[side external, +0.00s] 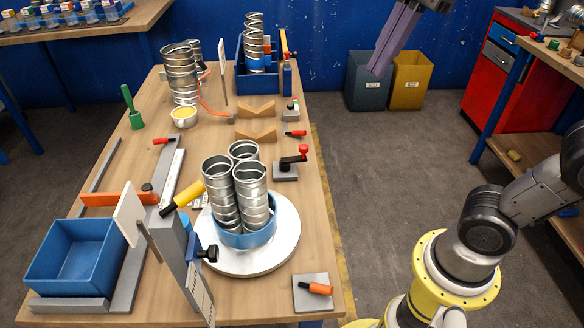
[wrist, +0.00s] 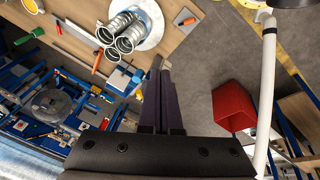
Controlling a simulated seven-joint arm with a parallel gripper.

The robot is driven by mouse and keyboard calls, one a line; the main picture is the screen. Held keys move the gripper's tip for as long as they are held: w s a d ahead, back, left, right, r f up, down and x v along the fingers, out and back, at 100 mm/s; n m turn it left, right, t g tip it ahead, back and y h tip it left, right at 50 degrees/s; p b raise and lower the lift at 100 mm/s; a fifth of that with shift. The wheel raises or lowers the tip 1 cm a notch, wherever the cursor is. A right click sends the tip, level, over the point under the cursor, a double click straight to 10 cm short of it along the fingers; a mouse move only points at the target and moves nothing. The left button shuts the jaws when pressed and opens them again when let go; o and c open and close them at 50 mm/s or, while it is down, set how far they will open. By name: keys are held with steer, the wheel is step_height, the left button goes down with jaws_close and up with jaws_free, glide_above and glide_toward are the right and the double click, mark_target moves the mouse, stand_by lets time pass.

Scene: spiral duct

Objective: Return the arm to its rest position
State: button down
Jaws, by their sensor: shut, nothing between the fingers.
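My gripper (side external: 380,68) hangs at the top of the side external view, out past the right edge of the table and high above the floor. Its long purple fingers are together with nothing between them. In the wrist view the fingers (wrist: 163,75) point up the picture, side by side and empty. Most of my arm between the gripper and the base is out of the side external frame.
The wooden table (side external: 310,215) carries a round white plate (side external: 277,260) with several spiral duct pieces (side external: 252,190) in a blue ring. A blue tray (side external: 75,262) and clamps stand nearby. Grey (side external: 367,82) and yellow (side external: 410,80) bins stand by the wall.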

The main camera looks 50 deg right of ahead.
steer(key=s+d+f+m+t+h, duration=0.1)
steer(key=s+d+f+m, duration=0.1)
steer(key=f+m, duration=0.5)
steer(key=s+d+f+m+t+h, duration=0.1)
steer(key=s+d+f+m, duration=0.2)
steer(key=f+m, duration=0.5)
steer(key=shift+s+d+f+t, duration=0.25)
steer(key=shift+d+f+t, duration=0.15)
steer(key=shift+d+f, duration=0.05)
